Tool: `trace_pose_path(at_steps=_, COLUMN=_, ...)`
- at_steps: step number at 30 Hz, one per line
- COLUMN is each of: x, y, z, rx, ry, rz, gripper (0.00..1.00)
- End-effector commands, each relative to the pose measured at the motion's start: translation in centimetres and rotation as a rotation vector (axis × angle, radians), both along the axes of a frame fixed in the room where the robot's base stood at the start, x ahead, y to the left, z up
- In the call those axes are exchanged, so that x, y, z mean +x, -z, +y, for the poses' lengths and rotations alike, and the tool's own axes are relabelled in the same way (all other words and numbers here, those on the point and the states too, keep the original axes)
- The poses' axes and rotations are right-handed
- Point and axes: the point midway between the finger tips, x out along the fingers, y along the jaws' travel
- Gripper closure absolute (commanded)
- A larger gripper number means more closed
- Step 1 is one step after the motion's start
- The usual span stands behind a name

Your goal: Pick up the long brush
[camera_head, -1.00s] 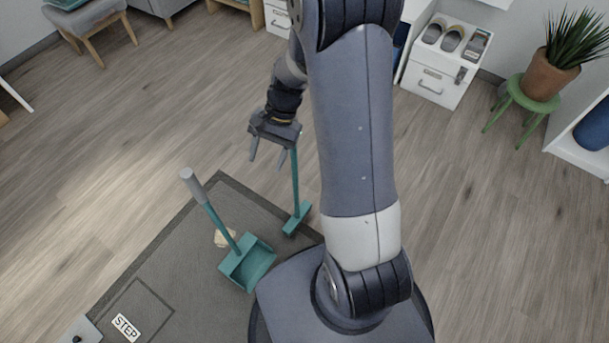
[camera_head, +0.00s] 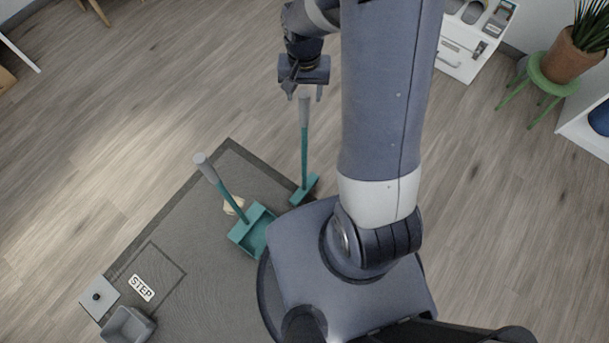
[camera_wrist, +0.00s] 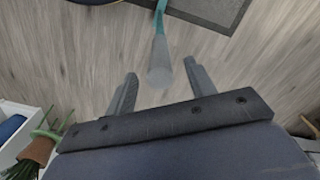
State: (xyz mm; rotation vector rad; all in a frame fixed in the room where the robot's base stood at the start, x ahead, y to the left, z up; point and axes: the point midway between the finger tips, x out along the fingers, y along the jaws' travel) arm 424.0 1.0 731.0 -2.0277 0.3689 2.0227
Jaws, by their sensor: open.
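The long brush (camera_head: 304,150) stands upright near the mat's edge, with a teal shaft, a grey handle end at the top and a teal head at the floor. My gripper (camera_head: 304,96) is open and empty, its fingers close to the top of the brush handle. In the wrist view the grey handle end (camera_wrist: 160,76) shows just ahead of and between the spread fingertips of my gripper (camera_wrist: 160,82). I cannot tell whether they touch. A teal dustpan (camera_head: 252,231) with its own long handle stands to the left of the brush.
A grey bin (camera_head: 129,325) is at lower left. A green stool (camera_head: 540,82) with a potted plant stands at right. The floor left of my gripper is clear.

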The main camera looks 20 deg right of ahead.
Motion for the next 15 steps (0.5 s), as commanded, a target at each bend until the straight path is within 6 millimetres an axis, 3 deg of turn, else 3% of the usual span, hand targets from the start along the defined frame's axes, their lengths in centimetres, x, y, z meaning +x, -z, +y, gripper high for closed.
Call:
trace_pose_path(at_steps=7, x=0.1, y=3.9, z=-0.1, rx=0.0, ry=0.001, rz=0.005, gripper=0.48)
trace_pose_path(at_steps=15, x=0.2, y=4.5, z=-0.1, rx=0.001, ry=0.001, rz=0.002, gripper=0.48)
